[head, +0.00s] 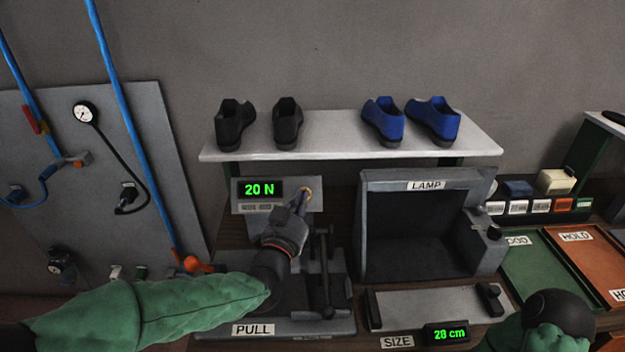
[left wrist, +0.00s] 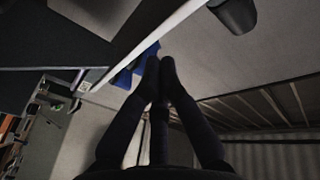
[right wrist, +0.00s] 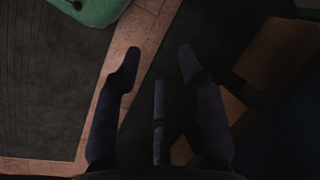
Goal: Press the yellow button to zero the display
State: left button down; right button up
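The yellow button (head: 308,192) sits on the grey panel right of the force display (head: 262,190), which reads 20 N in green. The button is mostly covered by my left gripper (head: 302,203); only a bit of its yellow edge shows. The left fingers are together and empty, also in the left wrist view (left wrist: 160,72). Their tips are at the button in the head view; I cannot tell whether they touch it. My right gripper (right wrist: 157,62) is open and empty in the right wrist view, and its fingers are out of sight in the head view.
A white shelf (head: 330,150) with black and blue shoes stands above the panel. The PULL fixture (head: 325,272) is below it. The LAMP box (head: 427,230) and SIZE gauge (head: 435,307), reading 28 cm, are to the right. Green (head: 540,275) and orange (head: 590,262) trays lie farther right.

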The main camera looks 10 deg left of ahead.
pick_arm(q)
jog(key=shift+w, duration=0.1)
jog(key=shift+r, duration=0.1)
jog(key=w+a+f+b, duration=0.2)
jog(key=w+f+b, duration=0.3)
jog(key=w, duration=0.1)
jog(key=shift+w+f, duration=0.2)
jog(key=shift+w, duration=0.15)
dwell(0.4)
jog(key=shift+w, duration=0.1)
dwell(1.3)
jog(key=shift+w+a+f+b, duration=0.1)
jog(key=shift+w+f+b, duration=0.15)
jog(key=shift+b, duration=0.3)
